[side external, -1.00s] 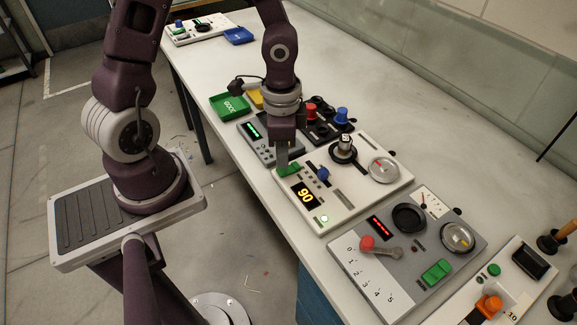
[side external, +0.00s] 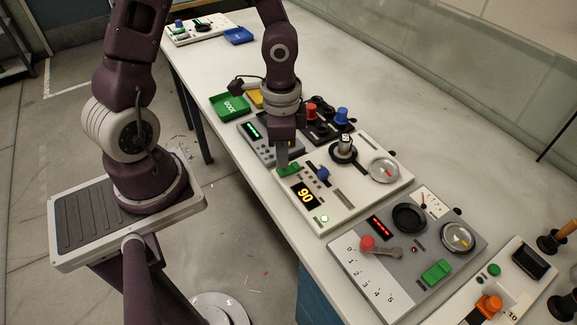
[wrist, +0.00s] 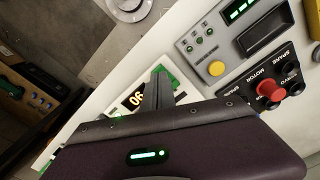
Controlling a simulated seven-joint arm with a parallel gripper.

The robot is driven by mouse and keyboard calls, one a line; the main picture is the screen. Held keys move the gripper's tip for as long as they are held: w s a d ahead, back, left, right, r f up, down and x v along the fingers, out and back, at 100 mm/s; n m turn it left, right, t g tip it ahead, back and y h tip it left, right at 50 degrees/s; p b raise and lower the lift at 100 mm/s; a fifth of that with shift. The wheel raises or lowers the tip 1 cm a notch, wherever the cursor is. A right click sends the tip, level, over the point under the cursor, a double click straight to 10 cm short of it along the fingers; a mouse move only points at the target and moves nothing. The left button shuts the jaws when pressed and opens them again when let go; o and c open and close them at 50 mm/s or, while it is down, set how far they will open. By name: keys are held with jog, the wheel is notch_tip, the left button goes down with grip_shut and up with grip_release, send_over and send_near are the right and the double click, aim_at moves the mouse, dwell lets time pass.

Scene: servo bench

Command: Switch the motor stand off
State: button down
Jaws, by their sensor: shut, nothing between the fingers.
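The white motor stand (side external: 336,205) lies at the middle of the bench in the side view. It has a lit 90 display (side external: 305,195), a blue knob (side external: 323,173), a spindle with a silver hub (side external: 344,147), a round gauge (side external: 384,170) and a lit green lamp (side external: 324,219). Its green rocker switch (side external: 290,170) is at the back left corner. My gripper (side external: 283,165) is shut and empty, pointing down at the switch; I cannot tell whether it touches. In the wrist view my fingers (wrist: 158,82) partly cover the green switch (wrist: 174,79), beside the display (wrist: 134,98).
A grey panel with a red-knobbed lever (side external: 367,243) sits in front. A grey box with a green display (side external: 253,131) and a black box with red and blue knobs (side external: 322,131) stand close behind. A green tray (side external: 230,106) is further back. Bench space is clear to the right.

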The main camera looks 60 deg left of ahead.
jog(key=shift+f, duration=0.95)
dwell(0.6)
jog(key=shift+r, duration=3.55)
notch_tip(320, 180, up, 10)
jog(key=n+t+y, duration=0.2)
jog(key=n+t, duration=0.1)
send_over(283, 170)
jog(key=s, duration=0.4)
jog(key=s+d+r+n+t+h, duration=0.2)
jog(key=s+r+n, duration=0.1)
jog(key=s+r, duration=0.3)
jog(key=shift+s+t, duration=0.25)
jog(key=shift+t, duration=0.05)
